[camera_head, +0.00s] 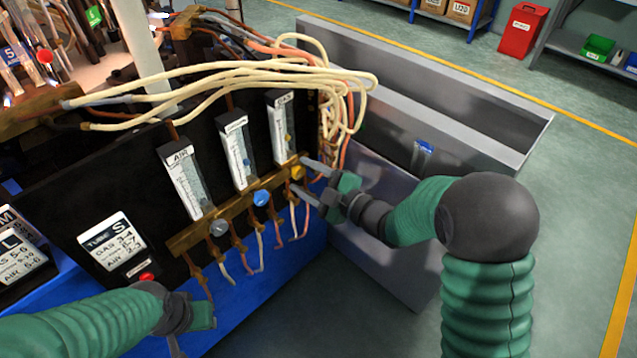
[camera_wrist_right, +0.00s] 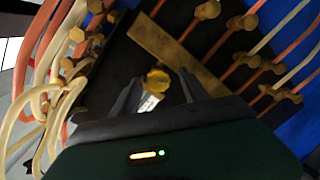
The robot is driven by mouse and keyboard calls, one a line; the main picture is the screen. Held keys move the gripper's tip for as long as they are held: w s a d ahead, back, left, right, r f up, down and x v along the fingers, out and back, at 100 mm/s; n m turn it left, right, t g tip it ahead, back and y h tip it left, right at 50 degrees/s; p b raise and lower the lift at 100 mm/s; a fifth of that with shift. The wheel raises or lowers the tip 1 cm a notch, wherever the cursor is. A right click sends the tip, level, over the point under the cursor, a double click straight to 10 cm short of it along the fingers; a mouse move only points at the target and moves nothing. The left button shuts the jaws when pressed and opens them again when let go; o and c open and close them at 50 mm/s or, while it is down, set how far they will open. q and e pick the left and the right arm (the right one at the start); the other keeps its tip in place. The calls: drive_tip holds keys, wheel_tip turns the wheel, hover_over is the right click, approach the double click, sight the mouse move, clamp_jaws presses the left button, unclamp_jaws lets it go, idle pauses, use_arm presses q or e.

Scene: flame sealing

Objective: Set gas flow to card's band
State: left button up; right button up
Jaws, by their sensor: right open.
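The panel carries three upright flowmeters. The right one is the gas flowmeter (camera_head: 282,125), labelled GAS; its exact reading is too small to tell. The yellow knob (camera_head: 297,172) sits below it on the brass bar. My right gripper (camera_head: 299,176) is open, its fingers pointing at this knob. In the right wrist view the yellow knob (camera_wrist_right: 157,80) shows between the fingertips; contact cannot be told. The TUBE S card (camera_head: 113,243) is on the panel's lower left, with a GAS band that looks like 3-4. My left gripper (camera_head: 203,313) is low at the left, its jaws unclear.
A middle flowmeter (camera_head: 237,152) has a blue knob (camera_head: 261,198); the AIR flowmeter (camera_head: 186,182) has a grey knob (camera_head: 219,227). Cream hoses (camera_head: 215,78) loop over the panel's top and right side. A grey metal trough (camera_head: 440,110) stands at the right.

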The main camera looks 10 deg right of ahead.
drive_tip(key=p+v, duration=0.3)
drive_tip(key=v, duration=1.3)
drive_tip(key=shift+d, duration=0.2)
drive_tip(key=shift+s, duration=0.15)
drive_tip(key=w+d+f+m+g+h, duration=0.2)
drive_tip(key=d+f+m+g+h, duration=0.1)
drive_tip(key=d+f+m+h, duration=0.5)
drive_tip(key=s+a+f+m+g+h, duration=0.1)
drive_tip(key=s+a+m+g, duration=0.15)
drive_tip(key=s, duration=0.25)
drive_tip(key=s+a+m+g+h+p, duration=0.1)
drive_tip(key=s+m+g, duration=0.2)
drive_tip(key=s+m, duration=0.15)
drive_tip(key=s+a+f+m+g+h, duration=0.1)
drive_tip(key=s+a+m+g, duration=0.15)
drive_tip(key=s, duration=0.25)
wheel_tip(320, 180, up, 26)
drive_tip(key=p, duration=2.6)
drive_tip(key=shift+d+m, duration=0.35)
